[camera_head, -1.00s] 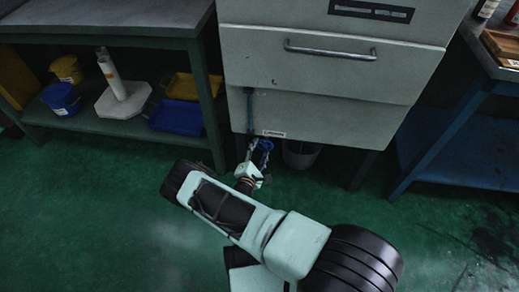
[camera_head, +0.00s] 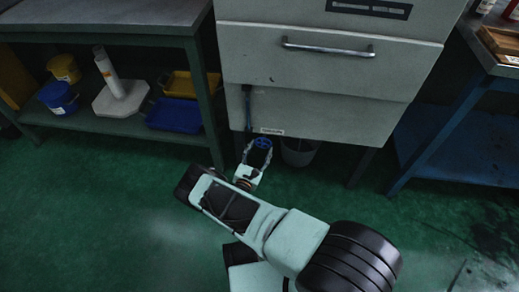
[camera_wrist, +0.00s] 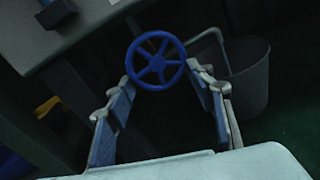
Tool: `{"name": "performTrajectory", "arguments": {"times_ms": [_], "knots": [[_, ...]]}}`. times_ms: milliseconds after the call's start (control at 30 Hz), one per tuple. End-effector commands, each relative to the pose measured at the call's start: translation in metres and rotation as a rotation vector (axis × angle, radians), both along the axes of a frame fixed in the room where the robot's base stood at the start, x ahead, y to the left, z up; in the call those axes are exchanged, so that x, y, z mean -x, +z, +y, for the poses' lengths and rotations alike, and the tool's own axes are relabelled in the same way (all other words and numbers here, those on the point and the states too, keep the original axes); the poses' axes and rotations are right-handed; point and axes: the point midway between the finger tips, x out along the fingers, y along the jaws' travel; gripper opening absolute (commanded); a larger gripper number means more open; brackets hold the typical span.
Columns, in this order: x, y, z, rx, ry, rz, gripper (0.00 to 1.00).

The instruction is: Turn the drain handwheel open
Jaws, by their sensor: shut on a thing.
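The blue spoked drain handwheel (camera_head: 263,143) sits under the front of the grey cabinet. In the wrist view the handwheel (camera_wrist: 156,63) faces me, with its rim and spokes in plain sight. My gripper (camera_head: 257,150) reaches it from the front and below. In the wrist view the two blue-padded fingers of my gripper (camera_wrist: 163,78) stand wide apart, with their tips at the left and right of the lower rim. The gripper is shut on the wheel across its width. The valve stem behind the wheel is hidden.
A grey bucket (camera_head: 299,152) stands just right of the wheel; in the wrist view the bucket (camera_wrist: 242,80) is close behind the right finger. The cabinet (camera_head: 330,85) overhangs the wheel. A shelved bench (camera_head: 115,125) stands left, a blue table (camera_head: 455,150) right. The green floor in front is clear.

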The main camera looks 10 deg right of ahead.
Motion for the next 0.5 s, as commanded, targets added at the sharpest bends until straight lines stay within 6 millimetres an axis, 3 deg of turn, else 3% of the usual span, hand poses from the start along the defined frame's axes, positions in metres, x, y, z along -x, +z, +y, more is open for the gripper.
{"name": "performTrajectory", "arguments": {"times_ms": [500], "knots": [[-0.0013, 0.0016, -0.0039, 0.034, -0.003, 0.007, 0.25]]}}
